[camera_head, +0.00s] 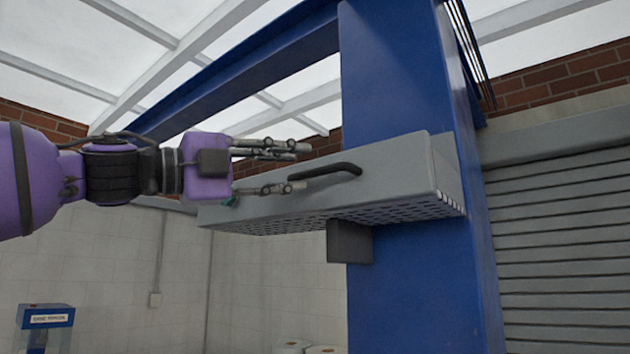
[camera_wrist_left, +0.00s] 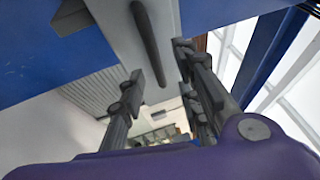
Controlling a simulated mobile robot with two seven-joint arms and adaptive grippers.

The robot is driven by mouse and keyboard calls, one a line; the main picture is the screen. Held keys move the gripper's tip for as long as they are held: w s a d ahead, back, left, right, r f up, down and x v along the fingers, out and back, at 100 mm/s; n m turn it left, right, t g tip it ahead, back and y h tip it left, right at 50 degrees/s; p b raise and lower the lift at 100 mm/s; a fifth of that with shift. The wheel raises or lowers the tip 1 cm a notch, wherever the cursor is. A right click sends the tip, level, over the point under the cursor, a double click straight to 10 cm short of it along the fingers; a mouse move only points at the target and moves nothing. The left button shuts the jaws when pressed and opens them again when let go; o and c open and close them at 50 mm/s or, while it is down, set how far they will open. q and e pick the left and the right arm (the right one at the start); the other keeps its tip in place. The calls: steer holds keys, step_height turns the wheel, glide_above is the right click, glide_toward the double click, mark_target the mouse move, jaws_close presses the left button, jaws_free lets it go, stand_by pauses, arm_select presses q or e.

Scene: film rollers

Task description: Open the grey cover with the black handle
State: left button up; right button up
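The grey cover (camera_head: 400,170) is a long box-like piece with a perforated underside, mounted across the blue column. Its black handle (camera_head: 332,169) is a curved bar on the front face. My left gripper (camera_head: 301,167) is open, its fingers apart and pointing right at the handle's left end. In the left wrist view, the handle (camera_wrist_left: 148,40) runs lengthwise in line with the gap between the open fingers (camera_wrist_left: 160,63), and nothing is clamped. Whether a finger touches the handle or cover, I cannot tell. My right gripper is out of view.
The blue column (camera_head: 400,290) and blue beam (camera_head: 240,67) frame the cover. A dark grey block (camera_head: 349,242) hangs under it. A ribbed shutter (camera_head: 560,250) stands at right, a small blue box (camera_head: 45,328) at lower left. The space below my left arm looks clear.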

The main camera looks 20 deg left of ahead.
mark_target(311, 173)
arm_select(q)
steer(key=w, duration=0.1)
steer(key=w+d, duration=0.1)
steer(key=d, duration=0.1)
steer(key=shift+w+f+b, duration=0.25)
steer(key=shift+w+b, duration=0.05)
steer(key=shift+w, duration=0.1)
steer(key=shift+x, duration=1)
steer(key=shift+w+r, duration=0.2)
steer(key=shift+r, duration=0.05)
steer(key=shift+s+d+r, duration=0.15)
steer(key=c, duration=0.7)
jaws_close()
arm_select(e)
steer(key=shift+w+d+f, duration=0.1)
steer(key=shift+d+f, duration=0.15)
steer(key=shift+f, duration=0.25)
